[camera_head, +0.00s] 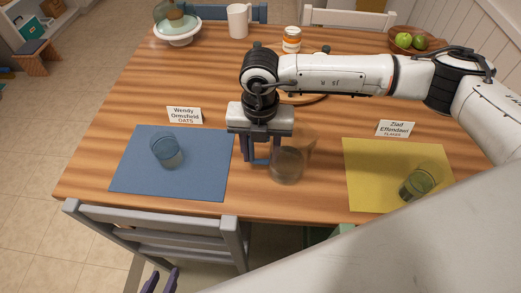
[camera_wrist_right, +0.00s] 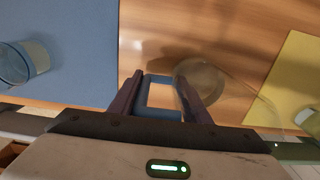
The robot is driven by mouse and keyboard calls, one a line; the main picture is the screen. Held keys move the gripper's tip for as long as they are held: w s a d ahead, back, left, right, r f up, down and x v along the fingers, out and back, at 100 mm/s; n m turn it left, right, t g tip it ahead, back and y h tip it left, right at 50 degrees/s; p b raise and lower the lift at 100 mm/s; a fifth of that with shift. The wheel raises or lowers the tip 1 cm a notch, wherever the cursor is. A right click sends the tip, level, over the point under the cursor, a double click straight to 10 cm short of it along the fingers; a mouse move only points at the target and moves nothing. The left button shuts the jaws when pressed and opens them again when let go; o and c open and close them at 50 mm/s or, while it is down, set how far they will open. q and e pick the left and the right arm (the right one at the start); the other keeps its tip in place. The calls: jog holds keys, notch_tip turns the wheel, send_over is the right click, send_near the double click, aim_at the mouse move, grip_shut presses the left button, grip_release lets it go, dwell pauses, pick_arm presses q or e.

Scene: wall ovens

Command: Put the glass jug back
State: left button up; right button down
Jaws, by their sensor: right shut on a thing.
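The clear glass jug (camera_head: 287,166) stands or hovers low over the wooden table, between the blue and yellow mats; I cannot tell if it touches the wood. My right gripper (camera_head: 260,158) points down at its left side, shut on its blue handle. In the right wrist view the handle (camera_wrist_right: 160,79) is between the purple fingers of my right gripper (camera_wrist_right: 160,95), and the faint clear body (camera_wrist_right: 205,85) is to their right. My left gripper (camera_head: 160,281) shows only its purple fingertips at the bottom edge, apart and empty, beside the grey chair.
The blue mat (camera_head: 135,183) holds a glass (camera_head: 167,152); the yellow mat (camera_head: 365,180) holds another glass (camera_head: 417,184). Name cards (camera_head: 184,115) (camera_head: 395,128) stand behind them. A white pitcher (camera_head: 238,21), orange-banded jar (camera_head: 292,40) and apple bowl (camera_head: 425,43) stand at the back. A chair (camera_head: 165,235) is in front.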

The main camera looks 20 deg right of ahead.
jog(key=shift+r, duration=0.1)
jog(key=c, duration=1)
grip_release()
jog(key=shift+f, duration=0.2)
jog(key=shift+r, duration=0.15)
jog(key=shift+r, duration=0.25)
notch_tip(320, 180, up, 12)
jog(key=shift+f+b, duration=0.2)
jog(key=shift+b, duration=0.45)
jog(key=shift+s+a, duration=0.1)
jog(key=shift+a, duration=0.05)
